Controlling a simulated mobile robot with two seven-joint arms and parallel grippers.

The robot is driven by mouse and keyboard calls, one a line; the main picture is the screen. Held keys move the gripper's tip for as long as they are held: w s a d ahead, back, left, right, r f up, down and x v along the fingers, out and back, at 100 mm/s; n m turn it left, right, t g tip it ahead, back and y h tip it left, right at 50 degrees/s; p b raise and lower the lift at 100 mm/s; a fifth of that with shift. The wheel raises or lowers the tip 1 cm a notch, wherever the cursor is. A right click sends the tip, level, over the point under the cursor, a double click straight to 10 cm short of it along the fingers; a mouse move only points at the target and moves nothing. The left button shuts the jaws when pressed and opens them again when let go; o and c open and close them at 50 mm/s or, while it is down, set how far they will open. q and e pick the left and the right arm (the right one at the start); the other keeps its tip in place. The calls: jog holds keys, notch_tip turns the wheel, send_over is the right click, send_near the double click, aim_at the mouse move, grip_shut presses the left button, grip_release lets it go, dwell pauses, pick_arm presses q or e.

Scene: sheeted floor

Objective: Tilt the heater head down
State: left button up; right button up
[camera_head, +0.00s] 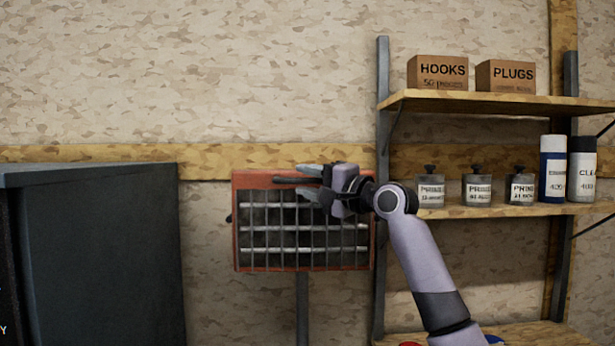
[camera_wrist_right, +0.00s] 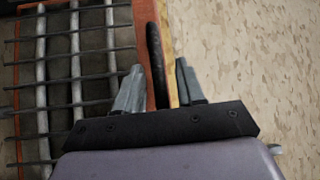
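The heater head (camera_head: 303,262) is a red-orange box with a wire grille and pale heating bars, facing me on a grey post (camera_head: 302,310). It looks about upright. My right gripper (camera_head: 297,180) is at its upper edge, pointing left across the top of the grille. In the right wrist view, its two fingers (camera_wrist_right: 157,82) are apart, with the heater's orange edge and a dark bar (camera_wrist_right: 154,65) between them. I cannot tell whether either finger touches. The arm hides the head's upper right part. My left gripper is not in view.
A dark cabinet (camera_head: 95,260) stands at the left. A shelf unit at the right holds cardboard boxes (camera_head: 438,72), several grey tins (camera_head: 477,190) and white-and-blue bottles (camera_head: 553,170); its grey upright (camera_head: 382,90) is close to the heater.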

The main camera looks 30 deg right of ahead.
jog(key=shift+w, duration=0.1)
grip_shut()
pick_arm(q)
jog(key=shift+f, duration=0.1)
pick_arm(e)
jog(key=shift+f, duration=0.1)
